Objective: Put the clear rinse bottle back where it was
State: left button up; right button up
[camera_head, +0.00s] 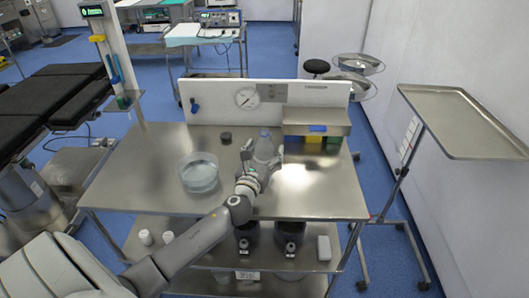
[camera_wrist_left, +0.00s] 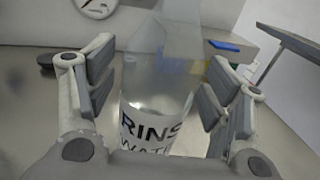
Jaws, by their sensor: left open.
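The clear rinse bottle (camera_head: 264,145) stands upright on the steel table (camera_head: 135,180), right of the glass bowl. In the left wrist view the bottle (camera_wrist_left: 155,105) is see-through, with a white label reading "RINS" and, below, part of "WAT". My left gripper (camera_head: 263,154) is open, with one finger on each side of the bottle. In the left wrist view gaps show between the bottle and the finger pads of the gripper (camera_wrist_left: 158,85). The bottle's base is hidden. My right gripper is not in view.
A clear glass bowl (camera_head: 198,174) with liquid stands left of my gripper. A small dark round piece (camera_head: 225,137) lies behind it. A raised steel shelf (camera_head: 318,118) with coloured items beneath stands at the back right. The table's right front is clear.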

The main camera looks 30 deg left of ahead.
pick_arm(q)
jog(key=shift+r, duration=0.2)
jog(key=shift+s+d+f, duration=0.1)
jog(key=shift+s+f, duration=0.05)
jog(key=shift+s, duration=0.15)
jog(key=b+v, duration=0.1)
jog(key=v, duration=1)
jog(key=shift+s, duration=0.2)
